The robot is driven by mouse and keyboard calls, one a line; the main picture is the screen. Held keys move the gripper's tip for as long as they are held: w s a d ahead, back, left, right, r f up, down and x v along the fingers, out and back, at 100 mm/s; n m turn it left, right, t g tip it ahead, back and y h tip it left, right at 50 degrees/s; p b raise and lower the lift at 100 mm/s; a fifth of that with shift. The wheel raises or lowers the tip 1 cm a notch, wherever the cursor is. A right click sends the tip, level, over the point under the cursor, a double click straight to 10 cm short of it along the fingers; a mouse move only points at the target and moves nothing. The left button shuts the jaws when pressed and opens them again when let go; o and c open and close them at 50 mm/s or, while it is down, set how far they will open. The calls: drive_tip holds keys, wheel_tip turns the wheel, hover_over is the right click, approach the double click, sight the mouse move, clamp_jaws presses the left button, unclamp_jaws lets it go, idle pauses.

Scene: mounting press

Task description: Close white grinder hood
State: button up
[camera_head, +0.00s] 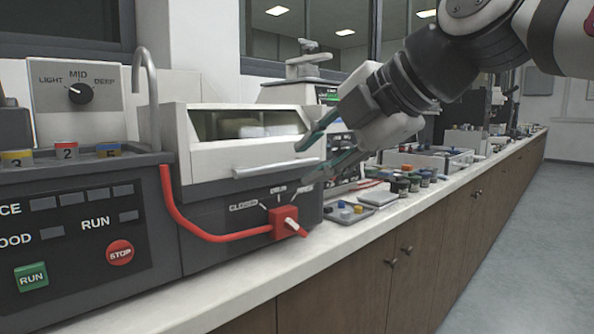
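The white grinder hood (221,158) sits on a dark grey machine body (215,240) at the centre left. It has a dark see-through window (255,124) and a pale bar handle (276,168) along its lower front. I cannot tell how far the hood stands open. My gripper (314,158) comes in from the upper right with its teal-tipped fingers pointing left and down.
A red hose (187,222) runs to a red valve (286,223) below the hood. At the left stands a control unit with a green RUN button (31,277) and red STOP button (120,252). Small jars (405,184) and trays line the counter behind my gripper. Open floor is at the right.

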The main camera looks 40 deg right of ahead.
drive_tip(key=v, duration=0.5)
drive_tip(key=shift+r, duration=0.1)
drive_tip(key=shift+a, duration=0.1)
idle(0.3)
drive_tip(key=s+a+f+m+g+y, duration=0.15)
drive_tip(key=a+f+m+g, duration=0.65)
drive_tip(key=f, duration=0.8)
drive_tip(key=s+a+f+m+g+h, duration=0.25)
drive_tip(key=s+a+f+m, duration=0.35)
drive_tip(key=s+f+m, duration=0.5)
wheel_tip(320, 180, up, 35)
drive_tip(key=w+n+t+y+p, duration=0.1)
drive_tip(key=w+t+p, duration=0.1)
drive_tip(key=p, duration=3.2)
drive_tip(key=shift+t, duration=0.85)
